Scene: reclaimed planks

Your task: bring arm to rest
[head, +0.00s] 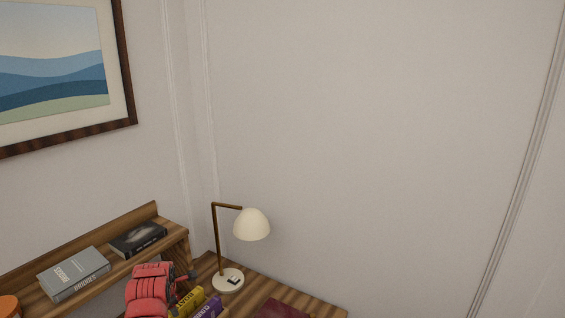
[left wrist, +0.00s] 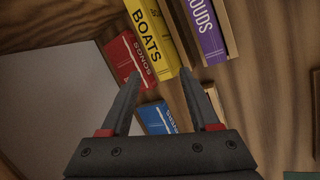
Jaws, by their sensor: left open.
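My left arm shows red at the bottom of the head view, with the dark left gripper (head: 187,277) at its end, by the end of the raised wooden shelf. In the left wrist view the two dark fingers of the left gripper (left wrist: 160,76) are apart, with nothing held between them. Beyond the fingertips are a yellow book marked BOATS (left wrist: 152,38), a red book marked SONGS (left wrist: 128,60), a blue book (left wrist: 157,117) and a purple book (left wrist: 207,30). My right gripper is in neither view.
The raised shelf (head: 25,300) carries a grey book (head: 74,274) and a black book (head: 138,240). A lamp (head: 251,224) with a cream shade stands right of the gripper on the wooden desk (head: 262,284). A dark red item (head: 282,309) lies near the desk's right end.

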